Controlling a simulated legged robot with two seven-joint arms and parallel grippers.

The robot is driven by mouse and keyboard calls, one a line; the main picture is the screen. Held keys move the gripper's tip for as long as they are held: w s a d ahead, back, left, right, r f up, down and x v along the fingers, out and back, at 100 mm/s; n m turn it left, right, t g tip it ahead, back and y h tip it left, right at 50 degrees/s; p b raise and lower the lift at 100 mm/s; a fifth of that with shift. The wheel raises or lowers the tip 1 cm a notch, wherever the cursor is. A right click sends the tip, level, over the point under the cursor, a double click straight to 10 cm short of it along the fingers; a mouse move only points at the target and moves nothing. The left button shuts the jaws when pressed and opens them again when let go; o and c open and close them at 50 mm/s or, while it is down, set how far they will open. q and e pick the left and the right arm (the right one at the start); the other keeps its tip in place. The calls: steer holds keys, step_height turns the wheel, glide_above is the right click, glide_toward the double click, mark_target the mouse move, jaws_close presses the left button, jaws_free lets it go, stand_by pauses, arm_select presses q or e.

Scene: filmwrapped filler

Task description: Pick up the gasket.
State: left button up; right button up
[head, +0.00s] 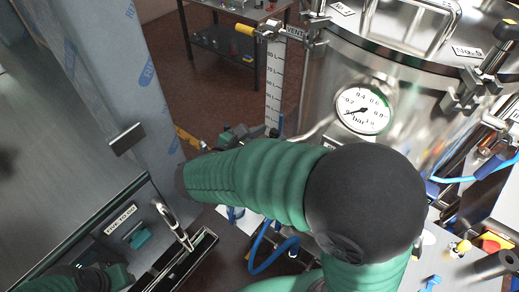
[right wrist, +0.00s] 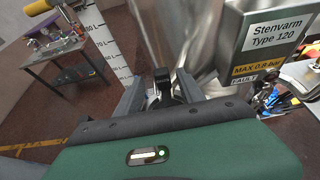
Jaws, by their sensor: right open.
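I cannot make out a gasket for certain in either view. My right gripper (right wrist: 160,80) is open in the right wrist view, with a grey finger on each side. A small black shape (right wrist: 162,88) shows between or behind the fingers; I cannot tell what it is or whether it touches them. In the head view my right gripper (head: 240,135) is small and partly hidden behind my green forearm, near the white level scale. My left arm shows only at the bottom left edge, and its fingers cannot be made out.
A steel vessel with a pressure gauge (head: 362,110) stands at the right. A white level scale (head: 275,85) hangs beside it. A filmed panel (head: 105,70) rises at the left. A dark table (head: 215,42) stands behind. Blue hoses (head: 262,245) lie below my arm.

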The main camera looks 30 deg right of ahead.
steer(key=shift+d, duration=0.3)
steer(key=shift+c, duration=0.2)
steer(key=shift+d+f, duration=0.1)
steer(key=shift+d, duration=0.25)
steer(key=c, duration=0.5)
jaws_close()
steer(key=shift+a, duration=0.2)
